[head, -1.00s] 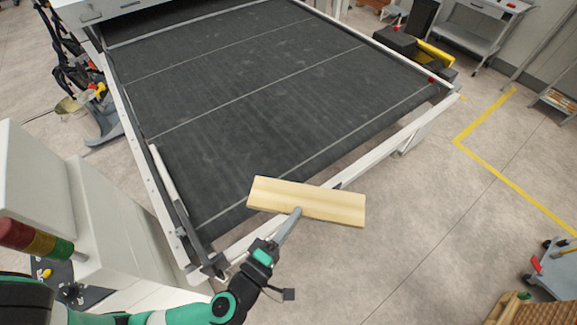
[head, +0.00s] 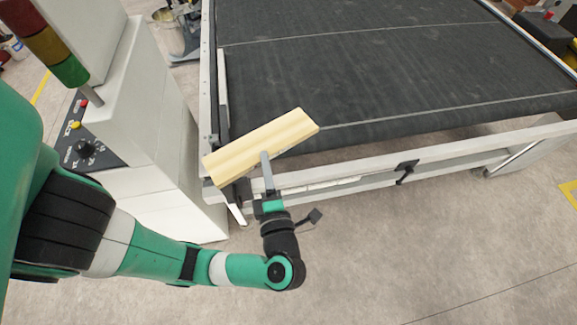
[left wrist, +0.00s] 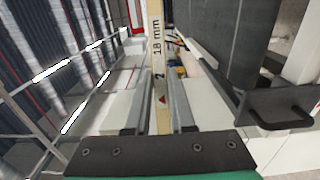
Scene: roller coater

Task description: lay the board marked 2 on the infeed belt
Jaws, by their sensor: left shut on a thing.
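A pale wooden board (head: 262,146) is held in my left gripper (head: 267,172) near the front left corner of the infeed belt. In the left wrist view the board (left wrist: 156,48) is edge-on between the two fingers (left wrist: 159,100), and its edge reads "18 mm" and "2". The dark infeed belt (head: 390,75) lies beyond the board; it also shows at upper right in the left wrist view (left wrist: 222,35). The board is tilted in the picture, its right end overlapping the belt's near edge; I cannot tell its height above it. My right gripper is not in view.
A white rail (head: 440,160) runs along the front of the belt, with a side rail (head: 207,75) at its left. A white cabinet with a control panel (head: 88,145) and a signal lamp (head: 45,45) stands at the left. The floor in front is clear.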

